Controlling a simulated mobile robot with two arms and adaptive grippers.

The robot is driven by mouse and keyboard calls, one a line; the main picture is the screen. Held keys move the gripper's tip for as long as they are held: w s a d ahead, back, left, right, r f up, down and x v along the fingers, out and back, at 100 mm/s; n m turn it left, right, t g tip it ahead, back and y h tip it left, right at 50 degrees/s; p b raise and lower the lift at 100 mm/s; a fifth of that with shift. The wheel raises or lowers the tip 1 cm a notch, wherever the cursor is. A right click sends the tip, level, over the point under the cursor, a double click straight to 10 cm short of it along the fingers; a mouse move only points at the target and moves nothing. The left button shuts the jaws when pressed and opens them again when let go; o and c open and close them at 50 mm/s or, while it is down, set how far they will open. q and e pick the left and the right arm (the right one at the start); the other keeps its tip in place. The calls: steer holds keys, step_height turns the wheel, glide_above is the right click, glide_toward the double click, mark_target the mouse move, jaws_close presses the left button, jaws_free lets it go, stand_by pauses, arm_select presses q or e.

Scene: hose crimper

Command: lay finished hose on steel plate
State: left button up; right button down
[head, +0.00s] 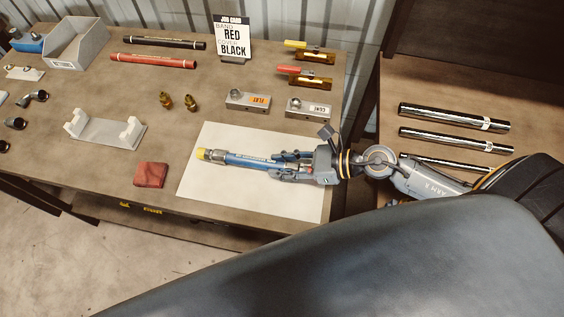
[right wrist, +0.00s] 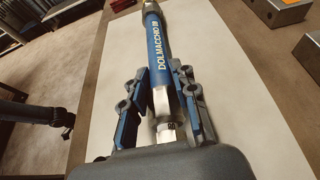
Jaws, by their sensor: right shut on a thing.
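The finished hose (head: 243,160) is a short blue tube with printed lettering, a metal collar and a yellow end at its left. It lies over the pale steel plate (head: 270,202), pointing left; I cannot tell whether it touches the plate. My right gripper (head: 283,165) is shut on the hose near its right end. In the right wrist view the blue hose (right wrist: 158,45) runs away from between the fingers (right wrist: 160,95), with a bright metal fitting between them and the plate (right wrist: 225,70) beneath.
A red block (head: 151,175) sits left of the plate. Two grey blocks (head: 247,101) and two brass fittings (head: 191,102) stand behind it. A grey cradle (head: 105,134), a grey bin (head: 76,45) and a job card (head: 231,38) are farther off. Chrome bars (head: 455,116) lie on the right bench.

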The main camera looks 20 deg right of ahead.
steer(key=shift+f, duration=0.2)
steer(key=c, duration=1)
jaws_free()
steer(key=shift+o, duration=0.2)
steer(key=shift+f, duration=0.1)
steer(key=v, duration=1.2)
